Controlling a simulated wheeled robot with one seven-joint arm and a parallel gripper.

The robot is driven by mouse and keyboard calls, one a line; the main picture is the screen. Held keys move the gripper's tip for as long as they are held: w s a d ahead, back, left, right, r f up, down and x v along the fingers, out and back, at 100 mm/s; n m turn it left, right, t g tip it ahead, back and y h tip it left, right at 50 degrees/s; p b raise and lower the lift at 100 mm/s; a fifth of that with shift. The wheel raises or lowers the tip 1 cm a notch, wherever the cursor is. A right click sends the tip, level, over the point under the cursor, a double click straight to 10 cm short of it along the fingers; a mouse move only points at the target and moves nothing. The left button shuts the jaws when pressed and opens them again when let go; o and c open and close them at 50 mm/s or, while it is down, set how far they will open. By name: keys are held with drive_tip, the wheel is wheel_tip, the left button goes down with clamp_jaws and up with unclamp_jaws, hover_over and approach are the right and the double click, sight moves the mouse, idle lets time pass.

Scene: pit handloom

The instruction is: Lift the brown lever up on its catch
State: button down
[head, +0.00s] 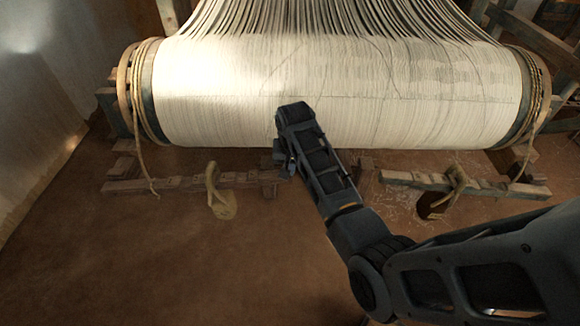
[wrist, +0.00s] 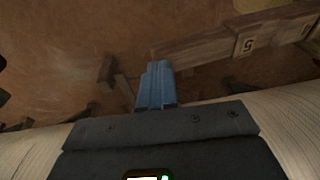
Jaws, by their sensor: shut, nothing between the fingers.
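A brown wooden bar (head: 180,183) lies low below the left part of the cloth roll. It looks like the lever, but I cannot tell for sure. My gripper (head: 284,168) is shut and empty near this bar's right end, below the roll. In the wrist view the blue fingers (wrist: 157,72) are pressed together, pointing toward a brown wooden beam (wrist: 205,45) marked with a 5. The fingertips appear close to the beam's near end; I cannot tell whether they touch it. The catch cannot be made out.
The large white cloth roll (head: 350,95) spans the width above my gripper, with roped ends. A similar wooden bar (head: 410,180) lies to the right. Curved pale pieces (head: 220,203) hang by each bar. Bare brown floor (head: 170,270) is open at the front left.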

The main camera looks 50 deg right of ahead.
drive_tip(key=shift+s+d+f, duration=0.15)
drive_tip(key=shift+f, duration=0.65)
drive_tip(key=shift+r+p, duration=0.5)
wheel_tip(320, 180, up, 13)
drive_tip(key=s+a+p, duration=0.1)
drive_tip(key=s+p, duration=0.1)
drive_tip(key=shift+s+a, duration=0.2)
drive_tip(key=shift+a, duration=0.05)
drive_tip(key=shift+f, duration=0.1)
